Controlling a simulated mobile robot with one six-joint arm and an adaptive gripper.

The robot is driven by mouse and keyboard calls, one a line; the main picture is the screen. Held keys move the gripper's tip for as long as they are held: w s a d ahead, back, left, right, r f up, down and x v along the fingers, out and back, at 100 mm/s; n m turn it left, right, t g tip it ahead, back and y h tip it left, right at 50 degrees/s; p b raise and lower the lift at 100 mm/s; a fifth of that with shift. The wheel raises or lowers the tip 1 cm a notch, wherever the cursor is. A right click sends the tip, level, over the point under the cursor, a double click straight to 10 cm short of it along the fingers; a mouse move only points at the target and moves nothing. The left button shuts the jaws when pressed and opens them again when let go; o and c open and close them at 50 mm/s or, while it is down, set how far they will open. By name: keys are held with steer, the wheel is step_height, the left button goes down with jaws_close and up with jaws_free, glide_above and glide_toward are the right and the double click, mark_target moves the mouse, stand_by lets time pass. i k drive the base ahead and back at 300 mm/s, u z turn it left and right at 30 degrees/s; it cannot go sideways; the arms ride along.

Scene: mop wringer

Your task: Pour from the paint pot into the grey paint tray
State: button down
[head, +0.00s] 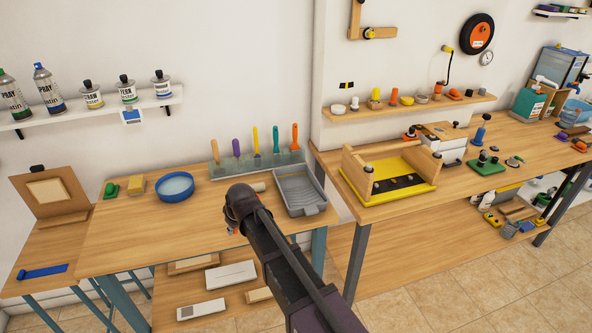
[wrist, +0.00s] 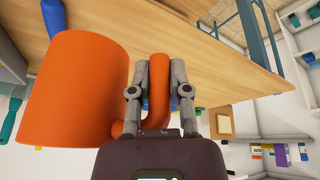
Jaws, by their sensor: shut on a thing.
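The orange paint pot (wrist: 75,90) fills the left of the wrist view, with its curved handle toward my gripper. My gripper (wrist: 159,70) is shut on that handle, one finger on each side. The pot's inside and contents are hidden. In the head view my wrist covers the gripper and nearly all of the pot, above the wooden table. The grey paint tray (head: 300,194) lies at the table's right end, just right of my wrist. Its ribbed slope faces the front and it looks empty.
A rack of several coloured tools (head: 257,163) stands behind the tray. The front middle is clear. A yellow-based wooden frame (head: 390,171) stands on the right bench.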

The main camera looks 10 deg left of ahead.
mark_target(302, 194)
steer(key=i, duration=0.85)
